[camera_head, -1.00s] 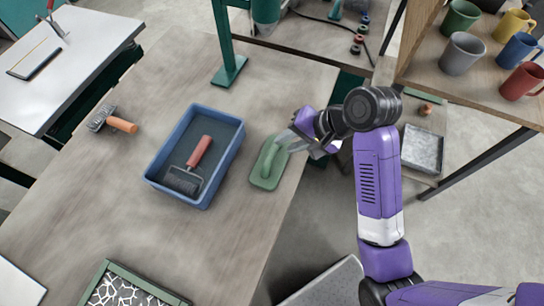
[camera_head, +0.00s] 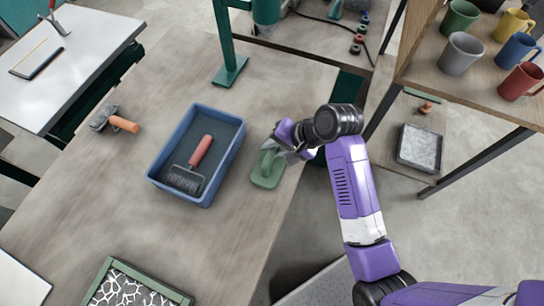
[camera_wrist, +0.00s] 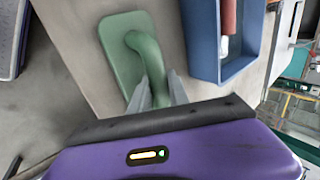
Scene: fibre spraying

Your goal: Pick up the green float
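The green float (camera_head: 267,170) lies flat on the wooden table, right of the blue tray. In the wrist view, the float (camera_wrist: 121,58) shows its pale green board and its curved handle (camera_wrist: 146,48). My gripper (camera_head: 288,149) is over the far end of the float. In the wrist view, the two grey fingers of my gripper (camera_wrist: 159,82) stand apart, one on each side of the handle. A narrow gap seems to show beside the handle, so the fingers look open. The fingers and wrist hide the near end of the handle.
A blue tray (camera_head: 157,182) with a roller (camera_head: 193,167) in it stands just left of the float. A green post (camera_head: 229,70) rises behind. A shelf with several mugs (camera_head: 461,54) is at the right. The table's front middle is clear.

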